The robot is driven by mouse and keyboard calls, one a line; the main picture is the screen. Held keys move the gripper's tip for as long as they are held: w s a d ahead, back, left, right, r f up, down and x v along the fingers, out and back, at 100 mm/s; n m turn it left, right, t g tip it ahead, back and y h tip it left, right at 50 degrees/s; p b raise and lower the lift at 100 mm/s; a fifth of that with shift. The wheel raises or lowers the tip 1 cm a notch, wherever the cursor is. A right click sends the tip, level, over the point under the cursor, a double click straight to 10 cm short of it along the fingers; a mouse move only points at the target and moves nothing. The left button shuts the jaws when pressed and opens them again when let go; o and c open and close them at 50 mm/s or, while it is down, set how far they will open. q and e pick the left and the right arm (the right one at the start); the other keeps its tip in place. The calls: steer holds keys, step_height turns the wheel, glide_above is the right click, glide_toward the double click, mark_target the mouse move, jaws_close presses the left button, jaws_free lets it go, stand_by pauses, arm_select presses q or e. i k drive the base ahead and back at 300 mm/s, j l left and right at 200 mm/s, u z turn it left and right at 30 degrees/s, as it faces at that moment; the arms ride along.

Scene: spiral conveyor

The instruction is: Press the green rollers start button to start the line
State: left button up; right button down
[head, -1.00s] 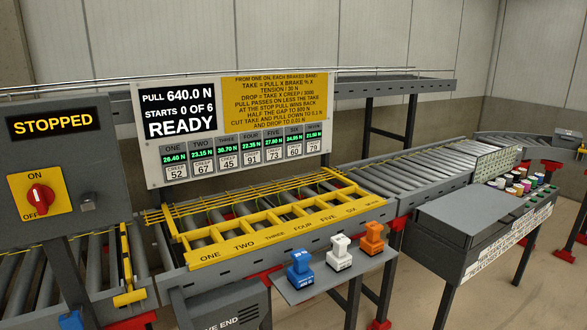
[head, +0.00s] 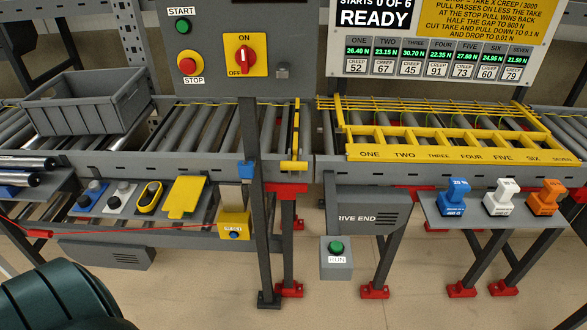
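A green button (head: 183,27) labelled START is on the grey control panel (head: 210,80) at the upper part of the view. Below it on the same panel is a red button (head: 187,66) labelled STOP. Another green button (head: 336,247) sits on a small grey box lower down, whose label seems to read RUN. I cannot tell from the labels which one is called the rollers start. Neither gripper is in view.
A red rotary switch (head: 243,58) on a yellow plate is on the panel. The panel's post (head: 260,210) stands before the roller conveyor (head: 200,128). A grey crate (head: 85,105) is at left. A shelf (head: 480,215) with stamp-like blocks is at right.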

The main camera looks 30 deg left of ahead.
mark_target(182, 27)
steer(key=u, duration=1.35)
